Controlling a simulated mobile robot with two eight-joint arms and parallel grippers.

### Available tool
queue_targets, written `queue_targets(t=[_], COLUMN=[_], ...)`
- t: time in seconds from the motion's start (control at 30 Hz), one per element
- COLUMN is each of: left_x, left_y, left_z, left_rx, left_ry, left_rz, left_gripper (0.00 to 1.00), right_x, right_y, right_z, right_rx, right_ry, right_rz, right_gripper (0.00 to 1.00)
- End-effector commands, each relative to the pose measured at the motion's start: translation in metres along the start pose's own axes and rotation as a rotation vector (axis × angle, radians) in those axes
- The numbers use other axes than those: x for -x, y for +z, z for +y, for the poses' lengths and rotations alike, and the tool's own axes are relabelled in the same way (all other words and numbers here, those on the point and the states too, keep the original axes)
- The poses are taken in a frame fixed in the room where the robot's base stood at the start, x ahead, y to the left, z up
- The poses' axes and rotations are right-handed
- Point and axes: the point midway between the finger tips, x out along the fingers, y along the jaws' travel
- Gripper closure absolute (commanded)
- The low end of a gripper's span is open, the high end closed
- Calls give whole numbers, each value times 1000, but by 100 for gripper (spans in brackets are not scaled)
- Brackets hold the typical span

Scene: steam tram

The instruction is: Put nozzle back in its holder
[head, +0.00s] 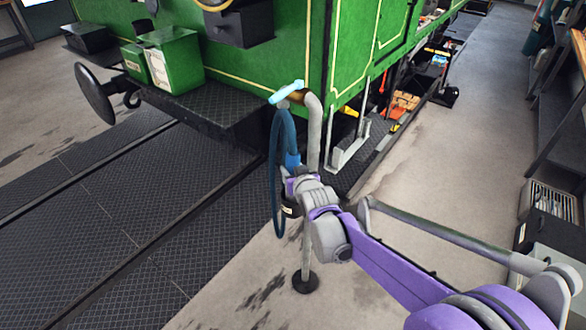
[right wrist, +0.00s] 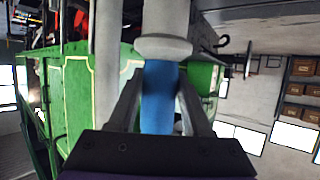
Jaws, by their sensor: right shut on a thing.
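The nozzle's blue body (head: 292,158) is beside the upright grey pipe stand (head: 314,135) in the head view. My right gripper (head: 293,172) is at it. In the right wrist view the two fingers of that gripper (right wrist: 160,100) are closed on either side of the blue nozzle (right wrist: 160,90). A pale grey collar and cylinder (right wrist: 163,45) sit directly beyond the blue part. A dark blue hose (head: 276,190) hangs in a loop from the stand's top. A small dark cup-like part (head: 291,210) shows partly behind my wrist; I cannot tell if it is the holder. My left gripper is not in view.
A light blue handle (head: 286,92) tops the stand, whose round black base (head: 306,283) is on the floor. The green steam tram (head: 300,45) stands close behind. Dark metal floor plates (head: 120,220) lie left. A bench (head: 560,120) is at right; the aisle (head: 450,150) is clear.

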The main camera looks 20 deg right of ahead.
Motion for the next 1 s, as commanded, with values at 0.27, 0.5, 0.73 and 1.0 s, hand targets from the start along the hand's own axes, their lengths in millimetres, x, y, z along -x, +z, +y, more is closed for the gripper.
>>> queue_targets(t=[0.27, 0.5, 0.73, 1.0], left_x=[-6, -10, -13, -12], left_y=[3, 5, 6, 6], left_z=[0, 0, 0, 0], left_rx=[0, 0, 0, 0], left_ry=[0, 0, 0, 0], left_rz=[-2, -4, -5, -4], left_gripper=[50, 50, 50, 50], right_x=[-3, -6, -8, -8], right_y=[7, 14, 18, 17], right_z=[0, 0, 0, 0], right_rx=[0, 0, 0, 0], right_ry=[0, 0, 0, 0], right_rz=[2, 2, 2, 2], right_gripper=[100, 100, 100, 42])
